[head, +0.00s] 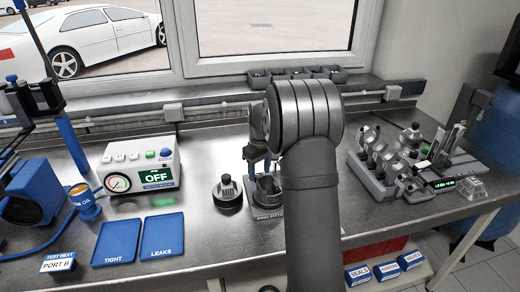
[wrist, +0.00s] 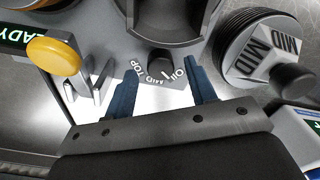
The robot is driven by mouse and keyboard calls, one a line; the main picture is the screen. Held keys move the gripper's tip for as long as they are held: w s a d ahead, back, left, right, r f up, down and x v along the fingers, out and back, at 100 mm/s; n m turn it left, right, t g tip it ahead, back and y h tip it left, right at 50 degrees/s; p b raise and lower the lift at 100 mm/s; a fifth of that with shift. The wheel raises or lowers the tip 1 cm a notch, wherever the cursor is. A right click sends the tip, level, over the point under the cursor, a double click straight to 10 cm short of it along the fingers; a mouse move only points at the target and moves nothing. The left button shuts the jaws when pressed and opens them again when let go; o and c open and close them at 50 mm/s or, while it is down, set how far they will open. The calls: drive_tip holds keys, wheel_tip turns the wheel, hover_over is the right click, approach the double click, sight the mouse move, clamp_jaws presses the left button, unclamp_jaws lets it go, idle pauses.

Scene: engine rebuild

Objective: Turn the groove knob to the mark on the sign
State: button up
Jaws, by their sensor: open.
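The groove knob (wrist: 160,62) is a small dark knob on a grey fixture in the wrist view. Curved white lettering beside it reads TOP, MID and what looks like OIL. A small pale line shows at its lower edge, but I cannot tell exactly which word it points to. My gripper (wrist: 161,82) is open, its two blue fingers on either side of the knob with gaps between. In the head view my arm hides the knob and most of the fixture (head: 266,213).
A ribbed dark cylinder marked MID (wrist: 270,50) stands close right of the fixture in the wrist view. A yellow button (wrist: 53,57) and upright metal plates stand left. On the bench are a pressure tester (head: 140,170), blue trays (head: 162,236) and a piston rack (head: 375,180).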

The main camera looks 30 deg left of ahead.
sight(260, 176)
wheel_tip(260, 176, up, 16)
drive_tip(key=shift+w, duration=0.2)
drive_tip(key=shift+d, duration=0.1)
idle(0.4)
drive_tip(key=f, duration=1.7)
drive_tip(key=shift+s+f, duration=0.2)
drive_tip(key=shift+f, duration=0.15)
drive_tip(key=shift+m, duration=0.5)
drive_tip(key=shift+r+m, duration=0.2)
drive_tip(key=shift+m, duration=1)
drive_tip(key=m, duration=0.6)
drive_tip(key=shift+s, duration=0.1)
drive_tip(key=shift+r, duration=3.05)
